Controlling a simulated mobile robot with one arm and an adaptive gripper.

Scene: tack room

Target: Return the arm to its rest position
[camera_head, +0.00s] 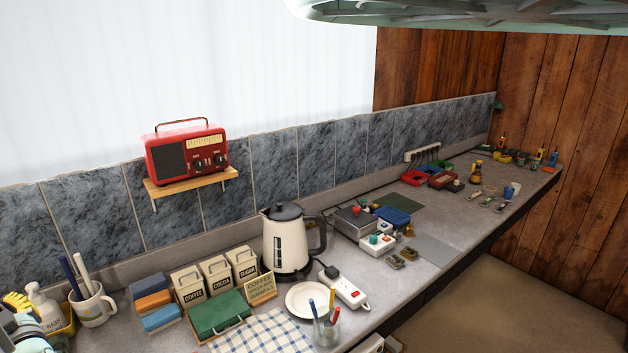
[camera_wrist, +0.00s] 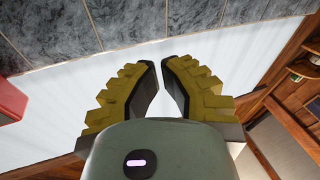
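My gripper (camera_wrist: 161,64) shows in the wrist view, with two dark fingers that carry ridged yellow pads. The fingers lean toward each other, and a narrow gap shows between their tips. Nothing is held in the gap. The pale wall or blind is seen behind it.
A long grey counter (camera_head: 424,248) holds a kettle (camera_head: 284,240), canisters (camera_head: 217,275), a green case (camera_head: 217,313), a white plate (camera_head: 309,299), a pen glass (camera_head: 327,329) and a mug (camera_head: 93,304). A red radio (camera_head: 187,151) stands on a wall shelf (camera_head: 190,187). Open floor (camera_head: 490,310) lies right.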

